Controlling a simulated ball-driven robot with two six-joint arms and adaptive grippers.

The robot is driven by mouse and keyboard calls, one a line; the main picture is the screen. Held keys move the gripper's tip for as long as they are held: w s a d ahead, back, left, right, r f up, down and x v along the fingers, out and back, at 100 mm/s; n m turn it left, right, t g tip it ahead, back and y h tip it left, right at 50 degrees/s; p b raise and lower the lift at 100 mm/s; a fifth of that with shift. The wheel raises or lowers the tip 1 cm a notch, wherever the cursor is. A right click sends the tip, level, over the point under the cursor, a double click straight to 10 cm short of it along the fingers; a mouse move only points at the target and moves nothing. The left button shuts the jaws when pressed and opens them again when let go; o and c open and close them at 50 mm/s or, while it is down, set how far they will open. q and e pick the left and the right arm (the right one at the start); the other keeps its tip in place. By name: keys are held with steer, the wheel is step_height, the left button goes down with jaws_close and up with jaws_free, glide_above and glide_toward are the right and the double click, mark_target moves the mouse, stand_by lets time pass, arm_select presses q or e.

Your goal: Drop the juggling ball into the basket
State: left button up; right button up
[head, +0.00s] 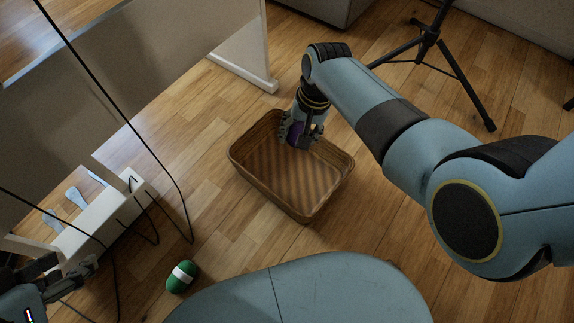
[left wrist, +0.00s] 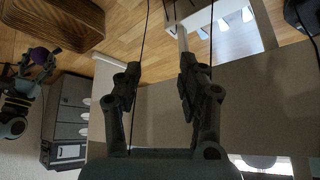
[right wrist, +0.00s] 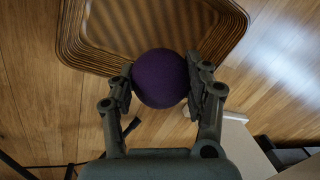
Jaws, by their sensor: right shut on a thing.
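The purple juggling ball (right wrist: 160,78) is held between the two fingers of my right gripper (right wrist: 160,82). In the head view, my right gripper (head: 300,137) is over the back part of the brown basket (head: 322,207), with the ball (head: 296,130) partly hidden by the fingers. The basket stands on the floor, and its visible inside looks empty. In the right wrist view the basket (right wrist: 90,28) shows beyond the ball. My left gripper (head: 72,278) is at the lower left of the head view. In the left wrist view it (left wrist: 160,85) is open and empty.
A green object with a white band (head: 181,277) lies on the floor front-left of the basket. A white box (head: 105,218) with black cables is at the left. A black tripod stand (head: 430,45) stands at the back right. A white panel (head: 240,45) stands behind the basket.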

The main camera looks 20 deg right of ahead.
step_height(320, 180, down, 3)
steer(key=shift+s+r+b, duration=0.1)
steer(key=shift+r+b, duration=0.1)
steer(key=shift+b, duration=0.7)
steer(key=shift+f+b, duration=0.8)
steer(key=shift+f, duration=0.05)
arm_select(q)
steer(key=f+t, duration=0.1)
steer(key=t, duration=0.3)
steer(key=f+t, duration=0.1)
steer(key=t, duration=0.1)
steer(key=shift+s+d+f+b, duration=0.1)
steer(key=shift+d+f+b, duration=0.2)
steer(key=shift+d+b, duration=0.1)
arm_select(e)
steer(key=shift+f, duration=0.35)
steer(key=o, duration=1.3)
steer(key=r, duration=0.4)
steer(key=d+r, duration=0.1)
steer(key=r, duration=0.3)
steer(key=d+r, duration=0.1)
steer(key=r, duration=0.3)
steer(key=shift+s, duration=0.4)
steer(key=shift+f, duration=0.1)
